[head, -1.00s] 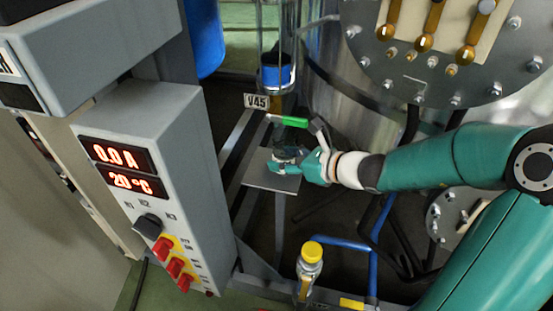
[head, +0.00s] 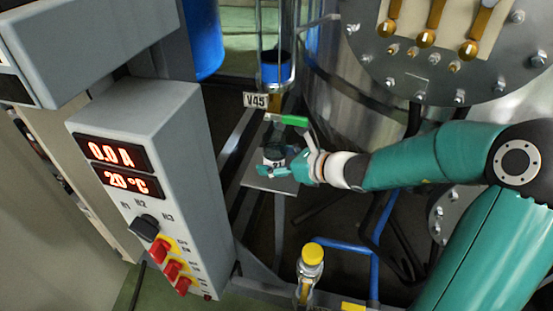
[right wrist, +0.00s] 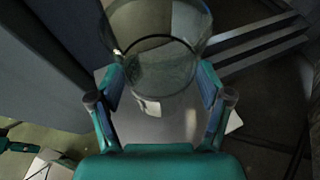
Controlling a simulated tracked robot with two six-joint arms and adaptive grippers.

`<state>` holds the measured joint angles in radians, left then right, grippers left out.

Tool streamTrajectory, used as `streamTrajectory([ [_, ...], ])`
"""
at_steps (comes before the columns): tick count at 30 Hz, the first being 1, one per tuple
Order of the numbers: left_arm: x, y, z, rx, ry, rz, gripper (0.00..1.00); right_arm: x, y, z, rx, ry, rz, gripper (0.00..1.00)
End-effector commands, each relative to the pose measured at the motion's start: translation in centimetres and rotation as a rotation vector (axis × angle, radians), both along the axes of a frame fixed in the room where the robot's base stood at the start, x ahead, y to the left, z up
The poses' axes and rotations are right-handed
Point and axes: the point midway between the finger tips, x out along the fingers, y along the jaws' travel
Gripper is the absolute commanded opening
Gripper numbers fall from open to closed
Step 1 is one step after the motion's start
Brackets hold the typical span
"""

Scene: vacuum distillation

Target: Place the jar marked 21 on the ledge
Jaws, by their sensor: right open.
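The jar marked 21 (head: 274,153) is a clear glass jar with a dark upper part and a white label. It stands on the ledge (head: 256,183), a small grey metal plate below the valve tagged V45. My right gripper (head: 272,170) is at the jar from the right, with its fingers low around it. In the right wrist view the glass jar (right wrist: 155,55) lies between the two spread fingers (right wrist: 162,85), with the plate beneath. Whether a fingertip still touches the glass is hard to tell. My left gripper is not in the head view.
The green-handled valve (head: 290,121) and its V45 tag (head: 257,100) hang just above the jar. A grey control box (head: 150,170) stands to the left. A yellow-capped fitting (head: 312,254) and blue pipes are in front. A steel vessel (head: 350,100) is behind.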

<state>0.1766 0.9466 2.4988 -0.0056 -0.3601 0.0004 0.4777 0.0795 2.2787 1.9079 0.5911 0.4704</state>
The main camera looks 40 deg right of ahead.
Motion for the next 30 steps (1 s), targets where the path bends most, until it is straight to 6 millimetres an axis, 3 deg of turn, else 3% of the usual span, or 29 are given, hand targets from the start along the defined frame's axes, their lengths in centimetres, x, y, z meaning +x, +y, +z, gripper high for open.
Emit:
streamTrajectory([
  [8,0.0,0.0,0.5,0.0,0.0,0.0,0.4,-0.3,-0.2,0.5,0.0,0.0,-0.001,0.78],
  [24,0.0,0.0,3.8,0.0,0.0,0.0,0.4,-8.8,-3.0,4.3,-0.002,0.0,-0.005,0.78],
  [30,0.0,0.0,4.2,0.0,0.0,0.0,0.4,-10.4,-3.4,4.8,0.0,0.0,-0.001,0.78],
])
